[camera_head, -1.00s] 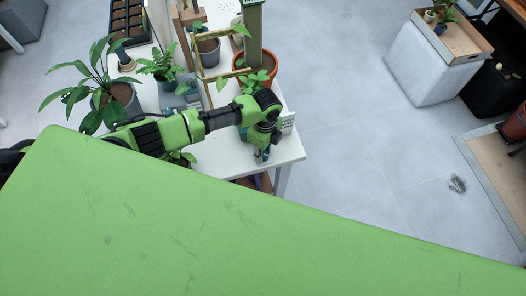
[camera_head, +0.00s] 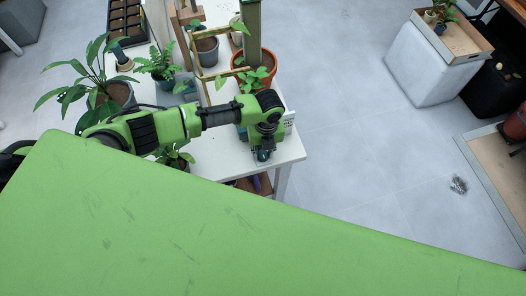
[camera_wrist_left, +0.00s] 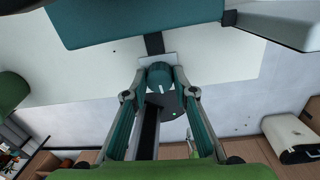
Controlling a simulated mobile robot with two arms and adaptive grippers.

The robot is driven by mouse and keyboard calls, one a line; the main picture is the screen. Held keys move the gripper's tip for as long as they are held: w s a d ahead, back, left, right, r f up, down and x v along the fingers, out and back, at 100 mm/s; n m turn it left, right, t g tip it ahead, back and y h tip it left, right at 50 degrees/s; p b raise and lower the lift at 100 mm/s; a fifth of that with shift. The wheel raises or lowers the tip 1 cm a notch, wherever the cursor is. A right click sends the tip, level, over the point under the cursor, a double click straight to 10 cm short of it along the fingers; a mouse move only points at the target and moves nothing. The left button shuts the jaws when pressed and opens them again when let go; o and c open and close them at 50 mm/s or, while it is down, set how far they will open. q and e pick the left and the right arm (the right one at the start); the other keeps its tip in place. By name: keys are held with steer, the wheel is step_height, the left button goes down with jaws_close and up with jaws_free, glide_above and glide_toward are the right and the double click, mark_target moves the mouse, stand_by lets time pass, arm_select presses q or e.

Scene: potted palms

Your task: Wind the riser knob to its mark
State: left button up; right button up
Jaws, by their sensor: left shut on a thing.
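The teal riser knob (camera_wrist_left: 160,74) shows in the left wrist view between the fingers of my left gripper (camera_wrist_left: 162,84). The fingers are shut on it from both sides. A short pale line shows on the knob, pointing down the picture. A dark plate (camera_wrist_left: 172,101) shows just below the knob, with a small pale spot on it. In the head view my left gripper (camera_head: 263,154) is at the front right corner of the white table (camera_head: 218,158), pointing down; the knob is hard to make out there. My right gripper is not in view.
A large teal block (camera_wrist_left: 130,20) is close above the knob in the wrist view. Potted plants crowd the table, among them a terracotta pot (camera_head: 268,66) and a dark-potted palm (camera_head: 120,94). Open floor (camera_head: 350,160) lies to the right.

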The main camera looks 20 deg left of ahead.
mark_target(265, 153)
arm_select(q)
steer(key=shift+m, duration=0.4)
steer(key=o, duration=1.1)
steer(key=shift+r, duration=0.15)
steer(key=r, duration=1.1)
steer(key=shift+w+d+r, duration=0.1)
steer(key=shift+d+r, duration=0.2)
steer(key=shift+r, duration=0.1)
